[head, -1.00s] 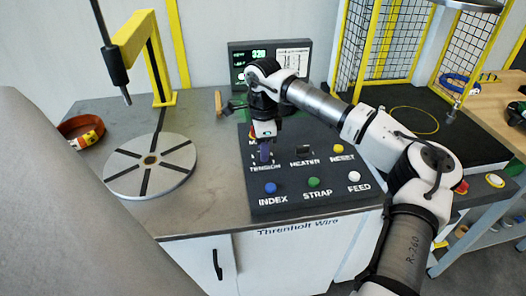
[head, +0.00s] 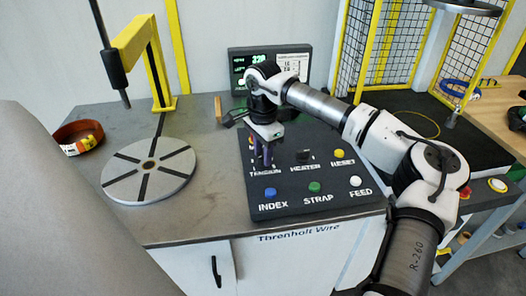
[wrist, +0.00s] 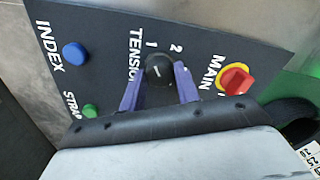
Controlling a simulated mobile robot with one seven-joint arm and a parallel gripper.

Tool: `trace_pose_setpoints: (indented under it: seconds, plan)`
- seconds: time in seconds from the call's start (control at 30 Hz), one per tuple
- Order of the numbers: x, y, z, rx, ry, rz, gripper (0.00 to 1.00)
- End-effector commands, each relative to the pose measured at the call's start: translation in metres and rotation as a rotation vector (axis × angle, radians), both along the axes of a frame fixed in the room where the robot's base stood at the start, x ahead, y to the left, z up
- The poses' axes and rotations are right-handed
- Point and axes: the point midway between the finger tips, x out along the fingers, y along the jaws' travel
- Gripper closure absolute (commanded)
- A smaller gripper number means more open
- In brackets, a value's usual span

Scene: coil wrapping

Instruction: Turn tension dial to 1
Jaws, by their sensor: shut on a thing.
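The tension dial (wrist: 160,68) is a round black knob with a short white mark, on the dark sloped control panel (head: 335,195). In the wrist view the printed 1 (wrist: 149,44) and 2 (wrist: 176,49) sit just beyond it. The white mark points roughly toward the 1 side, but its exact setting is hard to tell. My gripper (wrist: 160,86) has its two purple fingers on either side of the dial, shut on it. In the head view my gripper (head: 262,160) reaches down over the TENSION label and hides the dial.
The red-and-yellow main switch (wrist: 236,80) is close to the right finger in the wrist view. Blue INDEX (head: 270,192), green STRAP (head: 315,187) and white FEED (head: 353,181) buttons line the panel's front. The heater switch (head: 304,155) is right of my gripper.

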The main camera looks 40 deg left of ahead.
Motion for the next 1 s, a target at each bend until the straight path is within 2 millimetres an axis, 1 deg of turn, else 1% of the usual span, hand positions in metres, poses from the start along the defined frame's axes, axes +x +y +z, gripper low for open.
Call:
trace_pose_setpoints:
  seconds: [0.2, 0.23, 0.37, 0.63, 0.77, 0.87, 0.97, 1.0]
  plan:
    - [0.000, 0.000, 0.001, 0.001, -0.001, 0.002, 0.91]
    - [0.000, 0.000, 0.001, 0.001, -0.001, 0.002, 0.65]
    - [0.000, 0.000, 0.000, 0.001, -0.001, 0.001, 0.47]
    - [0.000, 0.000, 0.000, 0.000, -0.001, 0.000, 0.47]
    - [0.000, 0.000, 0.007, -0.001, -0.002, 0.000, 0.47]
    - [0.001, 0.001, 0.022, 0.002, -0.005, -0.001, 0.47]
    - [0.001, 0.001, 0.043, 0.002, -0.006, -0.001, 0.47]
    - [0.001, 0.001, 0.053, 0.003, -0.005, -0.001, 0.47]
